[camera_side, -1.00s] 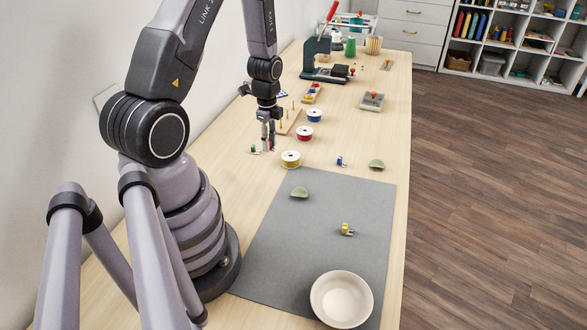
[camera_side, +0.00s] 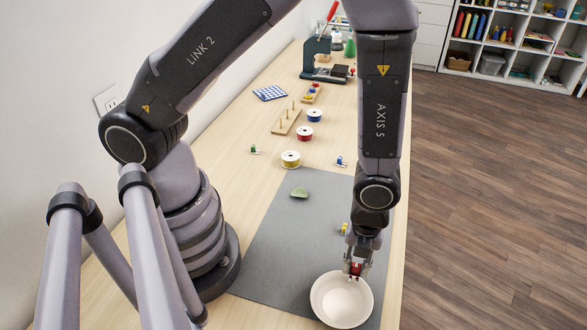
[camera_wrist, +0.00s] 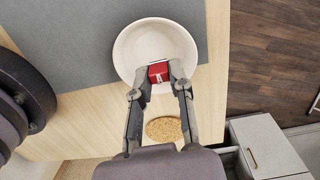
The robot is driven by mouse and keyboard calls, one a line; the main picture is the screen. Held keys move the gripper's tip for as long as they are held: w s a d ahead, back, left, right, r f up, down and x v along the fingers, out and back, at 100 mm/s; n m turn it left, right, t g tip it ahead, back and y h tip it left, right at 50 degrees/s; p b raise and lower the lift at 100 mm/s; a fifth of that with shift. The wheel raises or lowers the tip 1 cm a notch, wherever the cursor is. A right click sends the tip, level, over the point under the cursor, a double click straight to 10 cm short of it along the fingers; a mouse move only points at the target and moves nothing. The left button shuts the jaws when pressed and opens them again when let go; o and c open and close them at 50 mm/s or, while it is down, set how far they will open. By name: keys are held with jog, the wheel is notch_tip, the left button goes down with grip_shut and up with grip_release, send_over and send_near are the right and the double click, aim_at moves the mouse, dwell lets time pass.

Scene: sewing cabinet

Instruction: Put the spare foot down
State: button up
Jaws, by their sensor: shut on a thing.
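A small red foot (camera_wrist: 159,72) with a pale metal end is held between the fingertips of my gripper (camera_wrist: 155,80) in the wrist view. In the side view my gripper (camera_side: 355,268) points down at the front right, and the red foot shows between its fingers. A cream bowl (camera_side: 327,313) stands under it at the near end of the grey mat (camera_side: 285,240). I cannot tell the exact height between foot and bowl.
A yellow foot (camera_side: 344,229) is partly hidden by my arm. A round cork-like disc (camera_wrist: 163,130) shows near the bowl in the wrist view.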

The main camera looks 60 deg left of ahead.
aim_at(348, 301)
jog(key=f, duration=0.3)
jog(key=shift+s+d+f, duration=0.3)
jog(key=shift+s+d, duration=0.05)
jog(key=shift+f, duration=2.2)
jog(key=shift+f, duration=0.15)
jog(key=o, duration=0.5)
jog(key=shift+c, duration=0.2)
